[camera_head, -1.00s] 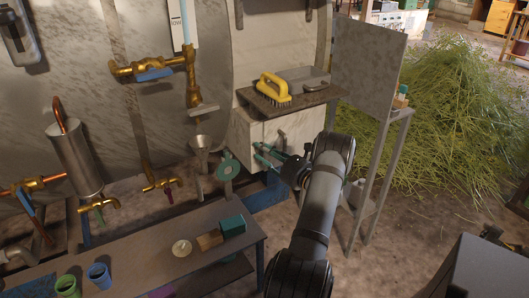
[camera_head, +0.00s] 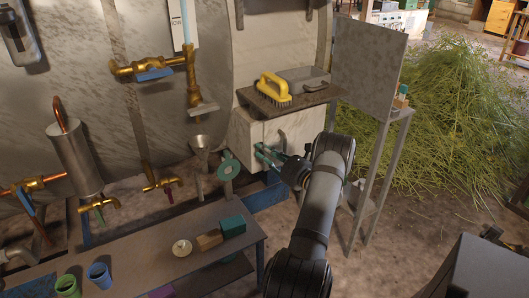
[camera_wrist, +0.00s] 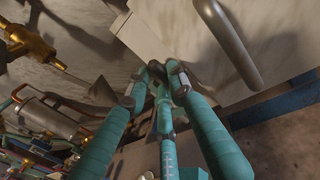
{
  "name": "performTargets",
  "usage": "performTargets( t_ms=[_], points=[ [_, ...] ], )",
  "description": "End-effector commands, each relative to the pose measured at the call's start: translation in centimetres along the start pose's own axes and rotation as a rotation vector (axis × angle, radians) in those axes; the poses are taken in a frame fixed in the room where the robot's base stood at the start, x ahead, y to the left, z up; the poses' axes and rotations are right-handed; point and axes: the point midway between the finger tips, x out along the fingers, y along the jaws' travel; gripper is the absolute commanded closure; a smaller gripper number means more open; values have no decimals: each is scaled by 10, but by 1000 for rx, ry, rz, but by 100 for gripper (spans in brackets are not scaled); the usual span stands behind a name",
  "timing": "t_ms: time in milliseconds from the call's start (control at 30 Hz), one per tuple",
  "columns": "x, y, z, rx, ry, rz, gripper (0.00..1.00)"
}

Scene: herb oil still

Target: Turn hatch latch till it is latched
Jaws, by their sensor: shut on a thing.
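The hatch is the pale front of a white box (camera_head: 246,135) below a dark shelf, and it appears closed. In the wrist view a thick grey bar handle (camera_wrist: 228,42) stands on the pale hatch face. My gripper (camera_head: 262,155) is at the box front, left of that handle. Its teal, grey-tipped fingers (camera_wrist: 158,82) are closed together in the wrist view. The hatch latch is mostly hidden between the fingertips, so its angle cannot be told.
A yellow-handled brush (camera_head: 273,90) and a grey box lie on the dark shelf (camera_head: 322,96) above the hatch. A teal disc (camera_head: 228,166) and a metal funnel (camera_head: 200,143) are left of my gripper. A grey bench (camera_head: 130,262) stands front left, and a grey stand (camera_head: 372,150) right.

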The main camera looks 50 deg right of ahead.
Motion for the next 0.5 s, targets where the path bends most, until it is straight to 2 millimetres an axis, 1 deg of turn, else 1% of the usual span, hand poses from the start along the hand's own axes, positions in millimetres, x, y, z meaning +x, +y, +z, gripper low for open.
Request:
performTargets(
  t_ms=[33,267,500],
  points=[
    [-1,-2,2,3,-5,-6,100],
    [-1,-3,2,38,-12,-5,100],
    [-1,-6,1,147,-35,-7,100]
  ],
)
